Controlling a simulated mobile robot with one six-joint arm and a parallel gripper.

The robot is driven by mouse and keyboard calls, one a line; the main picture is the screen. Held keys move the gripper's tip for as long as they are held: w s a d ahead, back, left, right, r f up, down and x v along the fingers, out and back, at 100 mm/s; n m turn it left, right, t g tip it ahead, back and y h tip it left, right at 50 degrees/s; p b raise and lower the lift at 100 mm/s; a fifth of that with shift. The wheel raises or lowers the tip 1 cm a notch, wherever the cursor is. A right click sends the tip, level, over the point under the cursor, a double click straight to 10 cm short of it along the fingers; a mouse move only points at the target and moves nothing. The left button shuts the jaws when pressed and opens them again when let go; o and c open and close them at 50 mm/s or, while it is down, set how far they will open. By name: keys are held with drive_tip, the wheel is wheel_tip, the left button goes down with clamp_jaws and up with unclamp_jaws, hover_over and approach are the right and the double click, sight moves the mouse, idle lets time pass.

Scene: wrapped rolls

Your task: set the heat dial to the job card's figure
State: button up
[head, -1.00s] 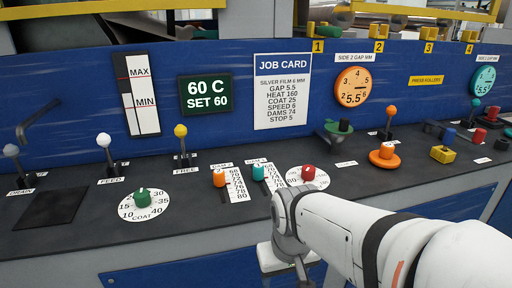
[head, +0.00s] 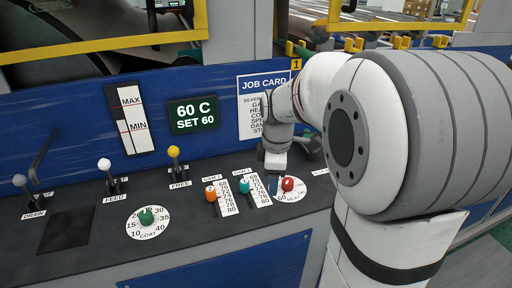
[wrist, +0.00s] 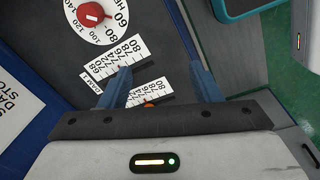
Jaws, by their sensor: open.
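The heat dial's red knob (head: 288,184) sits on a white disc on the black console, with my arm beside it in the head view. In the wrist view the red knob (wrist: 91,14) is at the upper left, with a white pointer mark and figures around it; its exact setting is unclear. My gripper (wrist: 160,78) is open, its blue fingers apart over white scale strips. The knob lies outside them. The job card (head: 262,83) is partly hidden by my arm; one second ago it read HEAT 160.
The teal slider knob (head: 244,186) and orange slider knob (head: 210,193) stand close left of the heat dial. The green coat dial (head: 146,216) and several levers are farther left. The blue back panel rises behind the console.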

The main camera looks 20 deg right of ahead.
sight(288, 181)
drive_tip(key=w+d+f+n, duration=0.2)
drive_tip(key=w+d+n, duration=0.1)
drive_tip(key=w+d+f+n, duration=0.1)
drive_tip(key=w+d+n, duration=0.2)
drive_tip(key=n, duration=0.1)
drive_tip(key=w+d+f+n+g, duration=0.1)
drive_tip(key=w+d+f+n, duration=0.1)
drive_tip(key=w+d+n, duration=0.1)
drive_tip(key=shift+w+d+f+n, duration=0.1)
drive_tip(key=shift+w+f+n, duration=0.25)
drive_tip(key=shift+w+n, duration=0.25)
wheel_tip(288, 181, down, 8)
drive_tip(key=shift+r+p, duration=0.1)
drive_tip(key=shift+p, duration=0.25)
